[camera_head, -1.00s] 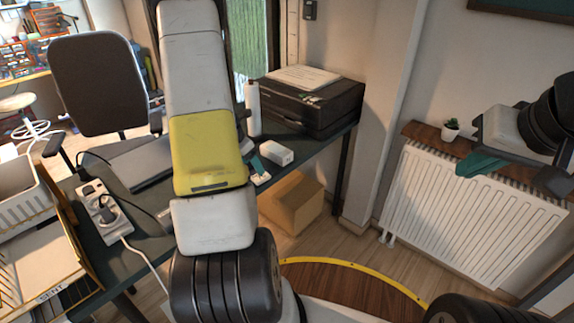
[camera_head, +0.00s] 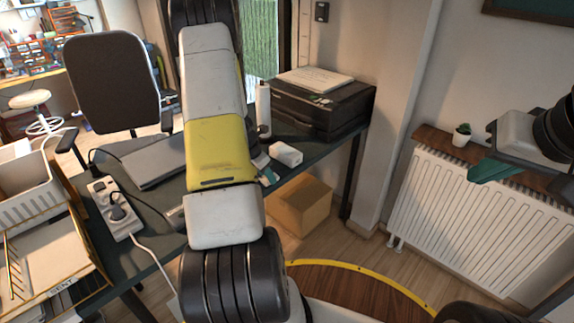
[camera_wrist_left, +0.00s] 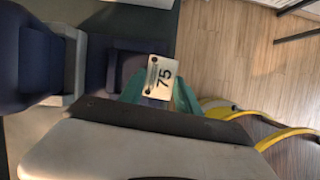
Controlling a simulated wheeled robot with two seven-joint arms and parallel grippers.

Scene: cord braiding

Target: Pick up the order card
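A small white card (camera_wrist_left: 160,78) marked 75 shows in the left wrist view, between the teal fingers of my left gripper (camera_wrist_left: 160,94). The fingers stand on either side of it. I cannot tell whether they press on it. In the head view my left forearm hides most of this gripper; a bit of teal (camera_head: 269,177) shows beside the forearm, over the desk edge. My right gripper (camera_head: 495,171) is at the right, in front of the radiator, with teal fingers; its opening is unclear.
The desk (camera_head: 150,255) holds a closed laptop (camera_head: 153,163), a power strip (camera_head: 115,209), a small white box (camera_head: 286,153) and a black printer (camera_head: 318,108). Letter trays (camera_head: 55,265) stand at the left. A cardboard box (camera_head: 303,202) is on the floor; a radiator (camera_head: 475,222) is at the right.

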